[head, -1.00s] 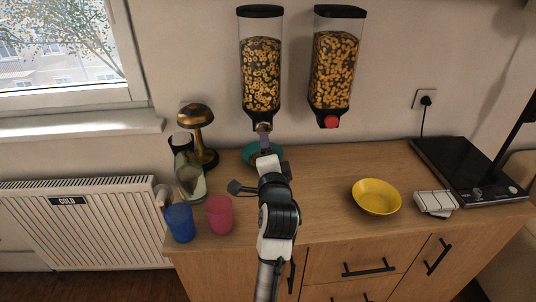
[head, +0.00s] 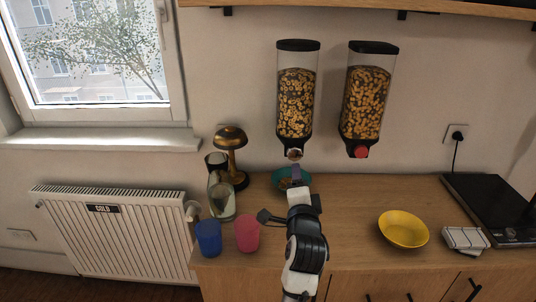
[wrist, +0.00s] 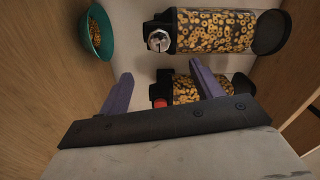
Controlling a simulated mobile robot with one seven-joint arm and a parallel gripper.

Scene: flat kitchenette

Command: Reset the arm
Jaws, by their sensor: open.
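My arm reaches up from the bottom of the head view. My gripper (head: 296,173) is just below and in front of the outlet of the left cereal dispenser (head: 296,104). In the wrist view my gripper (wrist: 162,86) has its two purple fingers wide apart, with nothing between them. The left dispenser (wrist: 215,31) has a silver knob and lies beyond the fingers. The right dispenser (head: 367,98), with a red knob (head: 361,152), hangs beside it. A teal bowl (head: 278,181) stands under the left dispenser, partly hidden by my gripper. It holds some cereal in the wrist view (wrist: 108,38).
On the wooden counter (head: 350,210), a blue cup (head: 208,238), a pink cup (head: 246,234), a glass jug (head: 222,200) and a brass lamp (head: 231,150) stand left of my arm. A yellow bowl (head: 403,230), folded cloth (head: 465,239) and black hob (head: 492,207) are at right.

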